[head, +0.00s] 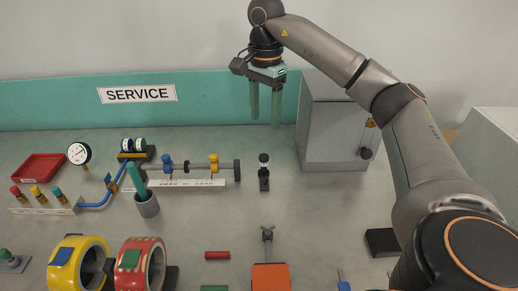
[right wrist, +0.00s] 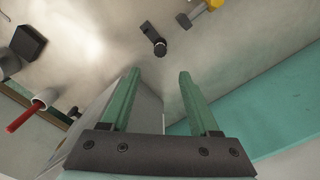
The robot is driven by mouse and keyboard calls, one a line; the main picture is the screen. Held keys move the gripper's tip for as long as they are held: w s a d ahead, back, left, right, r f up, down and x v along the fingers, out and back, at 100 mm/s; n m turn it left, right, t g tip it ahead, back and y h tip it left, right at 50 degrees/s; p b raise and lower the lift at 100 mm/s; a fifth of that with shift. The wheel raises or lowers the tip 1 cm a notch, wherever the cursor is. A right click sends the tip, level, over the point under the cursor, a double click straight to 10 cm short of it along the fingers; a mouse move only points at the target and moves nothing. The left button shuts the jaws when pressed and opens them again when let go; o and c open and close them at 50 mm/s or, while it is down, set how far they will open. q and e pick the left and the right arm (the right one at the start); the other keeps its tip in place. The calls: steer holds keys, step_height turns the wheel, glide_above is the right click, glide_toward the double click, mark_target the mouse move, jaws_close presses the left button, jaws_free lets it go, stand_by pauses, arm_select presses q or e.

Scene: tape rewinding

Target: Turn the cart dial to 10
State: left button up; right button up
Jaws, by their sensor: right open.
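No thing in view is clearly readable as the cart dial or its numbers. A round gauge with a white face (head: 79,153) stands at the back left, its marks too small to read. A dark knob (head: 366,153) sits on the grey cabinet (head: 328,135) at the back right. My right gripper (head: 264,122) hangs over the back of the bench, left of the cabinet, fingers pointing down. In the right wrist view its green fingers (right wrist: 158,72) are apart with nothing between them. My left gripper is out of view.
A small black stand (head: 264,172) is on the bench below the right gripper. A rail with blue and yellow clamps (head: 188,170) lies left of it. Yellow (head: 65,270) and red tape rolls (head: 150,262) stand at the front left. A teal SERVICE panel (head: 215,108) runs behind.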

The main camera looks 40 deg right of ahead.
mark_target(264, 156)
step_height(264, 156, down, 11)
steer(key=shift+b, duration=0.75)
steer(key=shift+c, duration=0.4)
jaws_close()
